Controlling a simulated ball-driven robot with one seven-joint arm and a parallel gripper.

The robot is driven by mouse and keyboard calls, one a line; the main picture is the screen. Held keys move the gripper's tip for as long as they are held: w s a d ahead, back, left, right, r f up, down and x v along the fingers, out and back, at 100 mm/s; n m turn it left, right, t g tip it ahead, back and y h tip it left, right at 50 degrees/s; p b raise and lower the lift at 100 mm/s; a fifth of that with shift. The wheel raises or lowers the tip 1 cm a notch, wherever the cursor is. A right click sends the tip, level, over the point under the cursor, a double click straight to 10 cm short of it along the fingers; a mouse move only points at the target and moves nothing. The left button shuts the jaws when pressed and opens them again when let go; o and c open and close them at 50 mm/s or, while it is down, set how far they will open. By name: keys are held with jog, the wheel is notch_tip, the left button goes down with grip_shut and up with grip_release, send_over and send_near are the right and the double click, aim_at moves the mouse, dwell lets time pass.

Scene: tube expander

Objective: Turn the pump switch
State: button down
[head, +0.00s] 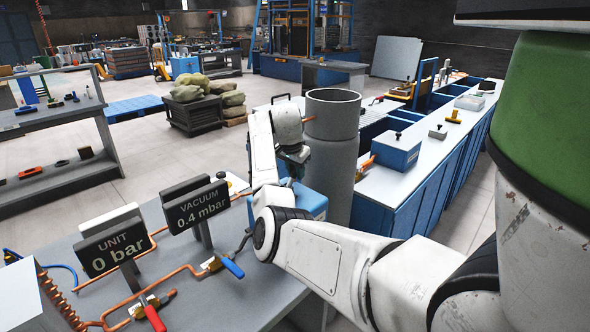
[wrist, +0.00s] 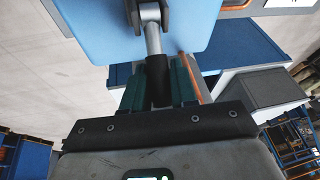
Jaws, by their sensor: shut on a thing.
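The blue pump box (head: 312,204) stands at the right end of the near grey bench, partly hidden by my arm. In the wrist view the pump box (wrist: 110,22) fills the top. The pump switch (wrist: 153,45) is a grey metal lever with a black grip, joined to the box by a dark pivot. My gripper (head: 295,157) is just above the box in the head view. In the wrist view its green fingers (wrist: 160,85) are on both sides of the black grip, shut on it. The switch is hidden by my gripper in the head view.
A grey "VACUUM 0.4 mbar" display (head: 201,206) and a "UNIT 0 bar" display (head: 114,243) stand on the bench. Copper pipes, a blue-handled valve (head: 232,268) and a red-handled valve (head: 155,317) lie in front. A tall grey cylinder (head: 332,150) stands close behind my gripper.

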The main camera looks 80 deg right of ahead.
jog(key=c, duration=1)
grip_release()
jog(key=shift+d, duration=0.1)
jog(key=shift+o, duration=0.2)
jog(key=b+v, duration=0.2)
jog(key=v, duration=0.8)
jog(key=shift+r, duration=0.35)
jog(key=shift+a+f, duration=0.1)
jog(key=shift+a, duration=0.1)
